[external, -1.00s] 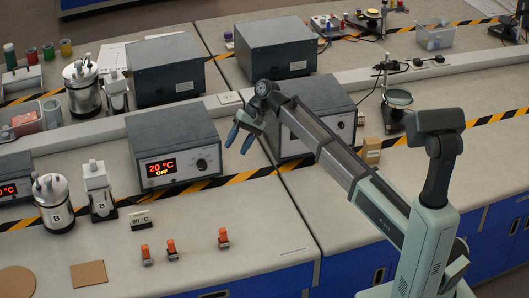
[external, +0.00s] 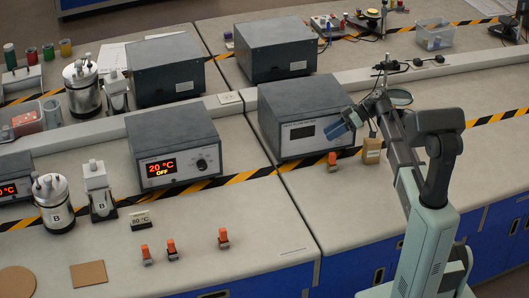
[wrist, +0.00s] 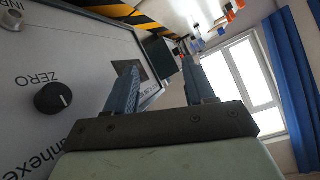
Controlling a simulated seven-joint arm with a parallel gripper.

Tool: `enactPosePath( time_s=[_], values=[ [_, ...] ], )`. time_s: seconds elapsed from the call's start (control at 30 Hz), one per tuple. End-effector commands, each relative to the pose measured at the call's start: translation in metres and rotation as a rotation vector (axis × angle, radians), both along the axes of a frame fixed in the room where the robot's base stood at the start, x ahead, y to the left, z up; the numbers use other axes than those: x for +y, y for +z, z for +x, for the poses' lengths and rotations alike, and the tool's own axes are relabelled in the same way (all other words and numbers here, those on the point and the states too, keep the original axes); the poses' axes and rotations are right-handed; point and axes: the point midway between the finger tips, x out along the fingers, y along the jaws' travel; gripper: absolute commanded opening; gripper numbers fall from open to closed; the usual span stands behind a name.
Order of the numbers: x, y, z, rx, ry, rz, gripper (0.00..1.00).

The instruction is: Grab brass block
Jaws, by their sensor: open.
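My gripper (external: 338,128) has blue fingers, which are open and empty in the external view. It is in front of the right-hand grey instrument's face, pointing left. In the wrist view, the two fingers of my gripper (wrist: 158,62) stand apart with nothing held between them. A small tan, box-shaped block (external: 371,152) stands on the bench at the right, below and to the right of the fingers, close to my arm. It looks like the brass block, but its material is not certain. I cannot make it out in the wrist view.
A grey instrument (external: 302,110) with a dial stands close behind my gripper; its panel and knob (wrist: 53,97) fill the wrist view's left. A small orange-topped item (external: 332,160) stands left of the tan block. Several similar items stand front left. The right-hand bench front (external: 340,215) is clear.

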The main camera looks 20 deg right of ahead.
Motion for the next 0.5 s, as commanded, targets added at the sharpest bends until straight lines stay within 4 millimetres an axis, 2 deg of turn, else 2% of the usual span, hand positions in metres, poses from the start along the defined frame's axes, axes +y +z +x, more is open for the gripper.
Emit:
enactPosePath(
  time_s=[0.03,0.2,0.4,0.5],
  values=[
    [-0.019,-0.007,-0.003,-0.044,0.005,0.0,0.54],
    [-0.069,-0.028,-0.011,-0.194,0.037,-0.006,0.54],
    [-0.102,-0.041,-0.018,-0.302,0.061,-0.016,0.54],
    [-0.104,-0.045,-0.019,-0.322,0.067,-0.017,0.54]
  ],
)
